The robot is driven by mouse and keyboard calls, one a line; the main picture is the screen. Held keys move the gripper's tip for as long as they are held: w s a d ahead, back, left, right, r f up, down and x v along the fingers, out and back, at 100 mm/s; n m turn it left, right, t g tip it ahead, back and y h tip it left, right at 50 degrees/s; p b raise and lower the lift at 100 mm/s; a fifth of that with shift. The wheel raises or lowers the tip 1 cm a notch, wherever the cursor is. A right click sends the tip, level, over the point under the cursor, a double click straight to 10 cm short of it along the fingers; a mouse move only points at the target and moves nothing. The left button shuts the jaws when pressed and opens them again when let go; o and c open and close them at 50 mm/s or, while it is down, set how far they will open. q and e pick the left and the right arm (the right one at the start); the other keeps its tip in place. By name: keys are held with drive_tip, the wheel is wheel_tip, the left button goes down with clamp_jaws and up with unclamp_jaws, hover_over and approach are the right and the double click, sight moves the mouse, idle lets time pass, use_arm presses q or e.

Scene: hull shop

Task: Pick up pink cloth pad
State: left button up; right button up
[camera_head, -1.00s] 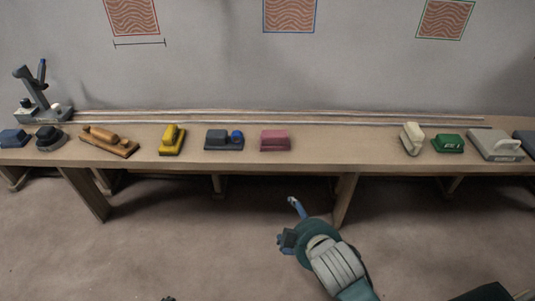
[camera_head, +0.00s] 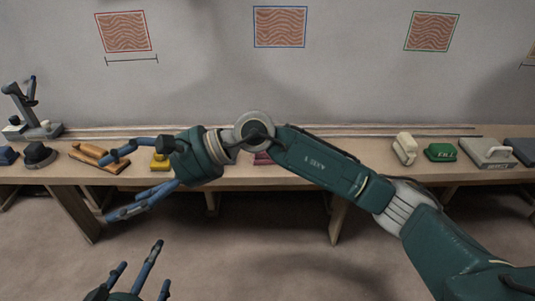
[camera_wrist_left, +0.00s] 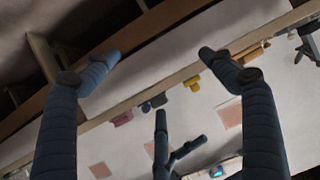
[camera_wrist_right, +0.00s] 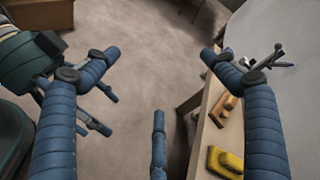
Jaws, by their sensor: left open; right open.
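The pink cloth pad (camera_head: 262,158) lies on the long bench, mostly hidden behind my right arm in the head view. It shows small and far off in the left wrist view (camera_wrist_left: 123,118). My right gripper (camera_head: 110,185) is open and empty, left of the pad in front of the bench's left part. My left gripper (camera_head: 138,258) is open and empty, low at the bottom left of the head view. Both grippers are apart from the pad.
The yellow tool (camera_head: 160,165) and the wooden tool (camera_head: 97,155) are close to my right gripper. A cream block (camera_head: 404,148), green block (camera_head: 440,152) and grey tool (camera_head: 487,152) stand farther right. The bench (camera_head: 300,178) runs along the wall; its front edge is near the right fingers.

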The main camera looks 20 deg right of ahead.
drive_tip(key=w+d+f+n+t+h, duration=0.1)
drive_tip(key=w+d+f+n+h, duration=0.3)
drive_tip(key=d, duration=0.3)
drive_tip(key=n+t+h+b, duration=0.1)
drive_tip(key=t+h, duration=0.1)
drive_tip(key=h, duration=0.9)
hover_over(262, 158)
drive_tip(key=d, duration=0.1)
drive_tip(key=shift+s+d+f, duration=0.1)
drive_tip(key=shift+s+f, duration=0.1)
drive_tip(key=shift+f, duration=0.9)
drive_tip(key=shift+f+b, duration=0.3)
drive_tip(key=shift+b, duration=0.05)
drive_tip(key=x, duration=0.1)
drive_tip(key=b+x, duration=0.1)
drive_tip(key=x, duration=0.2)
drive_tip(key=shift+d+f+b, duration=0.2)
drive_tip(key=shift+d+b, duration=0.1)
drive_tip(key=shift+b, duration=0.05)
drive_tip(key=shift+w+f, duration=0.15)
use_arm(q)
wheel_tip(262, 158, up, 24)
drive_tip(key=d+t+h, duration=0.2)
drive_tip(key=t+h, duration=0.2)
drive_tip(key=t, duration=0.7)
drive_tip(key=shift+s+d+r+m+t, duration=0.2)
drive_tip(key=shift+s+d+m+t, duration=0.1)
drive_tip(key=shift+s+d+t, duration=0.15)
use_arm(e)
drive_tip(key=c, duration=1.4)
